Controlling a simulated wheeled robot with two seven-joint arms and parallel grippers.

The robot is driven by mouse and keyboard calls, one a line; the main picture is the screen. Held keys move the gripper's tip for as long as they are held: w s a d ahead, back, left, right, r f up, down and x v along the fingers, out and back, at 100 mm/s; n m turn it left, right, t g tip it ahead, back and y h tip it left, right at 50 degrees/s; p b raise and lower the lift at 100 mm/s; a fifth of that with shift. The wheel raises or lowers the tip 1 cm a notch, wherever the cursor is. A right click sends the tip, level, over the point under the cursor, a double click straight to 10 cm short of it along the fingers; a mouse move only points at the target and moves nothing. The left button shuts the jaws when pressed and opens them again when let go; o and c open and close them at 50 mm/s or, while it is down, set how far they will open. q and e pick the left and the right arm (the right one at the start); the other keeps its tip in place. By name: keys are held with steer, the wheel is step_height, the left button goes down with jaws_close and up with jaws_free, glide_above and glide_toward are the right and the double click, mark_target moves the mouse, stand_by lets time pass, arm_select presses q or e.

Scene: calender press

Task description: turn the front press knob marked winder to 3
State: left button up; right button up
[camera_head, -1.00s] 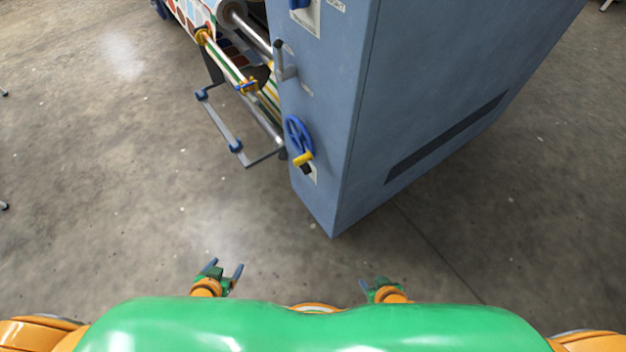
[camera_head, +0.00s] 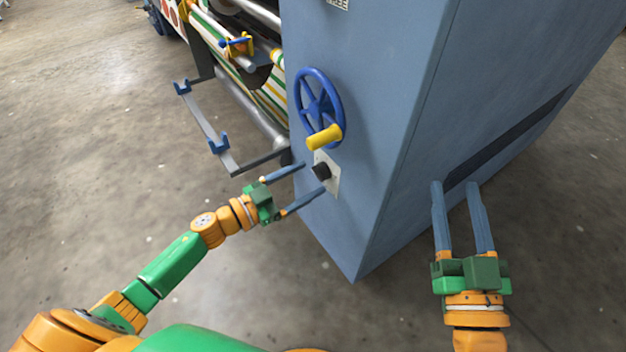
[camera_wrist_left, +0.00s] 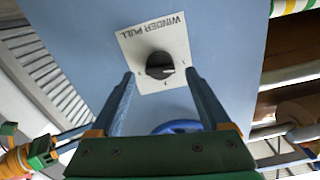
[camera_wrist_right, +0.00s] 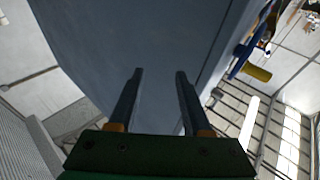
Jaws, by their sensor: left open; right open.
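The winder knob (camera_head: 321,170) is a small black dial on a white plate (camera_head: 333,180) low on the press's narrow front face, under the handwheel. In the left wrist view the knob (camera_wrist_left: 159,65) sits on its plate (camera_wrist_left: 172,36), which reads "WINDER PULL" with small marks around the dial that are too small to read. My left gripper (camera_head: 314,178) is open, its fingers on either side of the knob's line and pointing at it; contact is not visible. My right gripper (camera_head: 455,184) is open and empty beside the press's right side; its fingers also show in the right wrist view (camera_wrist_right: 159,74).
A blue handwheel (camera_head: 318,100) with a yellow handle (camera_head: 325,138) juts out just above the knob. A grey bar frame (camera_head: 207,122) with blue holders sticks out left of the press (camera_head: 375,150). The floor in front is clear.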

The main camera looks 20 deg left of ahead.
mark_target(321, 173)
arm_select(q)
steer(key=shift+x, duration=1.15)
arm_select(e)
steer(key=shift+s+a+r+t+y, duration=0.1)
steer(key=shift+s+r+t+y, duration=0.2)
steer(key=shift+r, duration=0.4)
steer(key=shift+s+d+r+t+y, duration=0.15)
steer(key=shift+s+r+t, duration=0.1)
steer(key=shift+r+t, duration=0.3)
steer(key=shift+s+a+r+t+y, duration=0.15)
steer(key=shift+s+r+t+y, duration=0.1)
steer(key=shift+r, duration=0.55)
arm_select(q)
jaws_close()
